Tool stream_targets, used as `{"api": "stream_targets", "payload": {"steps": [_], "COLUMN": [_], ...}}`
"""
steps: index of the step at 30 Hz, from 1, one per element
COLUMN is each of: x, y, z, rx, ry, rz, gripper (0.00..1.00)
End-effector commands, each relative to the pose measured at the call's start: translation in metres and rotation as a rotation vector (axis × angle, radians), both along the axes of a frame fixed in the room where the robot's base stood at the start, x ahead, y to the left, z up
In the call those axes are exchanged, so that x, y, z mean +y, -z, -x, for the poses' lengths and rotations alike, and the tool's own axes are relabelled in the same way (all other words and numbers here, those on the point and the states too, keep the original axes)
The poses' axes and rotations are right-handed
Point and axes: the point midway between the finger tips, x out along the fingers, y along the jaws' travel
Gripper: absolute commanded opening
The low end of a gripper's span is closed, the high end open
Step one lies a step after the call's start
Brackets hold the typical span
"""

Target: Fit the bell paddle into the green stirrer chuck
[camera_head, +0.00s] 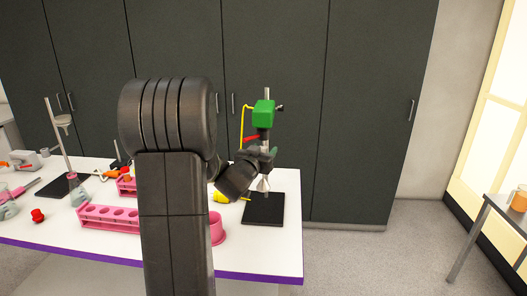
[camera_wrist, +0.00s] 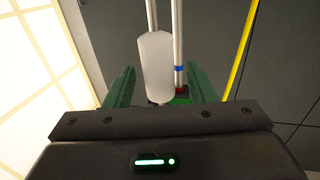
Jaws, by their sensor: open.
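The green stirrer (camera_head: 263,113) stands upright on its rod over a black base plate (camera_head: 263,208). The bell paddle's flared silver end (camera_head: 263,185) hangs above the plate, below my gripper (camera_head: 266,156). In the wrist view, a pale grey cylinder (camera_wrist: 155,65), which looks like the paddle's grip, sits between the green fingers of my gripper (camera_wrist: 160,70), with a thin shaft running from it. My gripper is open, with a gap at the right finger. The chuck is mostly hidden by my gripper, so I cannot tell whether the paddle is seated in it.
A yellow cable (camera_wrist: 241,50) runs beside the stand rod (camera_wrist: 178,45). A small table (camera_head: 503,208) stands at the far right.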

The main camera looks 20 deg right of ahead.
Motion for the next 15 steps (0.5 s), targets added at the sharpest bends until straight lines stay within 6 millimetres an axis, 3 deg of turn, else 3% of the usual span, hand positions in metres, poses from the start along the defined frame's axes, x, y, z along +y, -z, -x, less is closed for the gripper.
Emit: {"api": "stream_targets", "payload": {"steps": [5,15], "x": [0.017,0.068], "y": [0.002,0.000], "z": [0.015,0.063], "rx": [-0.001,-0.004], "ry": [-0.002,-0.003], "rz": [-0.001,0.001], "gripper": [0.50,0.50]}}
